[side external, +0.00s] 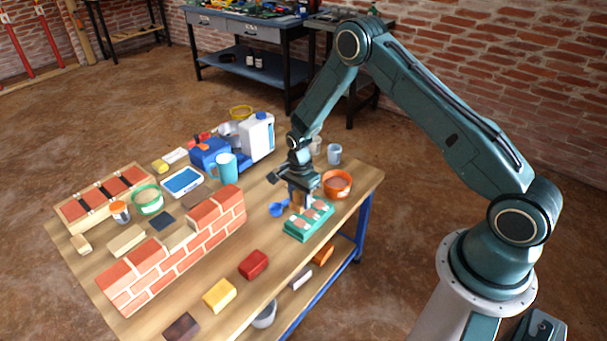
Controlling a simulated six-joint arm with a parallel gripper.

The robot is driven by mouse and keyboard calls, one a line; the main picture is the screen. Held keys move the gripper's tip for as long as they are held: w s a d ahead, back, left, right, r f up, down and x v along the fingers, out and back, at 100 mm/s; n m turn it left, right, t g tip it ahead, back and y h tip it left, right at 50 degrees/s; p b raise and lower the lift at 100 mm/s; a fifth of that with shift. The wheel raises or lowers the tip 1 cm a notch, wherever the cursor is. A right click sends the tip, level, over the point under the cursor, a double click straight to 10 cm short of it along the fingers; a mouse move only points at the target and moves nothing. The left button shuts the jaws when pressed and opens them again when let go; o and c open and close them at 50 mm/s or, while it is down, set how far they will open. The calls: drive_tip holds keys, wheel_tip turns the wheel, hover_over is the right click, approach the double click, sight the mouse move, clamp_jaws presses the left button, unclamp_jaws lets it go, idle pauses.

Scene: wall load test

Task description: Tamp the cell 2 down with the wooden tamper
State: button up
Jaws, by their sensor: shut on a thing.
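The green tray (292,237) with several cells of pinkish-brown fill sits near the right end of the table. My gripper (302,198) points down right over the tray's back part. It is shut on the wooden tamper (298,208), of which only a little shows below the fingers. The tamper's lower end is at or just above the tray; I cannot tell if it touches the fill. Which cell is cell 2 cannot be told from this view, and the gripper hides part of the tray.
A blue scoop (279,208) lies just left of the tray, and an orange bowl (337,192) stands behind it to the right. A brick wall model (180,258) stands to the left. Loose blocks, including a red one (253,264), lie along the front edge. Cups and a white jug (257,137) stand behind.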

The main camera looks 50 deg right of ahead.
drive_tip(key=d, duration=0.5)
drive_tip(key=shift+f, duration=0.15)
drive_tip(key=shift+f, duration=2.8)
drive_tip(key=shift+f, duration=0.65)
idle(1.0)
drive_tip(key=shift+r, duration=0.1)
wheel_tip(320, 180, up, 7)
idle(1.1)
idle(0.6)
